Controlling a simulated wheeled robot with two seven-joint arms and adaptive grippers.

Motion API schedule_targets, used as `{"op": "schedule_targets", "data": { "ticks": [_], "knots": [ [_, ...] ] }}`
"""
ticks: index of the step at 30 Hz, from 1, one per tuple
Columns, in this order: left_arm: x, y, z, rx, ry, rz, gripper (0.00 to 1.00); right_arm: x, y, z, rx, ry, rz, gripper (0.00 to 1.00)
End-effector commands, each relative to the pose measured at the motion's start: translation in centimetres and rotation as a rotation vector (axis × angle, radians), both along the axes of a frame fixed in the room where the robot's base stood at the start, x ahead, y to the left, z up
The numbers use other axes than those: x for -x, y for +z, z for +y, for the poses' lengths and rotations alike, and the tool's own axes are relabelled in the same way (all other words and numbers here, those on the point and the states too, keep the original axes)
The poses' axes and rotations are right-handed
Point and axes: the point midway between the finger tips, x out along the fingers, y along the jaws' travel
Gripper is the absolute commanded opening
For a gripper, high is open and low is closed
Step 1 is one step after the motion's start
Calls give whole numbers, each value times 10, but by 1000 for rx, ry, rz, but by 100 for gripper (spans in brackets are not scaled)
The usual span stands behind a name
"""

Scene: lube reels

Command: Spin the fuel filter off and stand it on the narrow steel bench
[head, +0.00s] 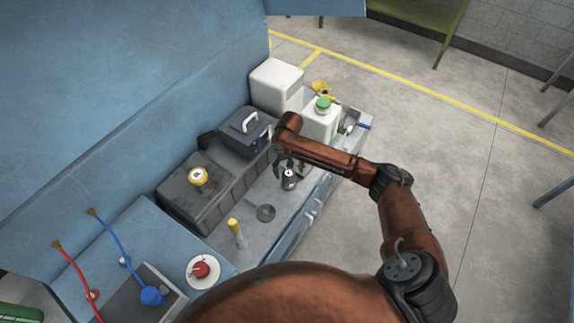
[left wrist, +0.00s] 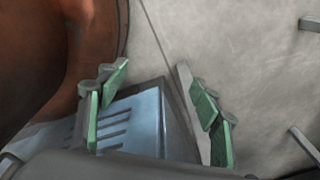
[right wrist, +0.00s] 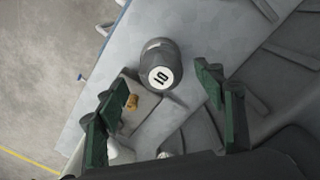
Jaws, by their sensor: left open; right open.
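A dark cylinder (head: 289,181) with a pale round top stands on the grey steel top (head: 258,232) of the blue cabinet; it appears to be the filter. In the right wrist view its white end disc (right wrist: 161,76) reads "10". My right gripper (head: 290,163) is open close above it. In that wrist view the cylinder shows beyond the fingertips (right wrist: 162,80), in the gap between them, with no finger seen touching it. My left gripper (left wrist: 155,85) is open and empty; it is out of sight in the head view.
White containers (head: 277,85) are at the far end. A yellow-topped tube (head: 235,230) and a dark disc (head: 265,212) are nearer. A red knob (head: 200,269) is at the front.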

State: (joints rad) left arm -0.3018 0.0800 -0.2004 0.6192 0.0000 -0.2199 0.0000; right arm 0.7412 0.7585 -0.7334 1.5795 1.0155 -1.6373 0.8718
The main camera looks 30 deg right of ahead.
Motion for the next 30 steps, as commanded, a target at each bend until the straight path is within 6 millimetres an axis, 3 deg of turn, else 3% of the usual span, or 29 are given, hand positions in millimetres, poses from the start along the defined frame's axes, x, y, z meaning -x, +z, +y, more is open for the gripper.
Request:
{"op": "schedule_targets", "data": {
  "ticks": [2,5,9,16,20,30],
  "knots": [
    [17,-4,1,-2,4,22,60,0,-15,0,1,0,1,63],
    [24,-7,1,-2,6,31,60,0,-28,0,0,0,0,63],
    [15,-9,1,-2,3,21,60,0,-40,1,0,1,0,63],
    [-14,-8,-1,1,-3,-17,60,-1,-44,2,-1,3,-2,63],
    [-16,-8,-1,1,-4,-19,60,-1,-44,2,-1,3,-2,63],
    [6,-9,0,0,1,8,60,-1,-44,2,-1,3,-2,39]
  ]
}}
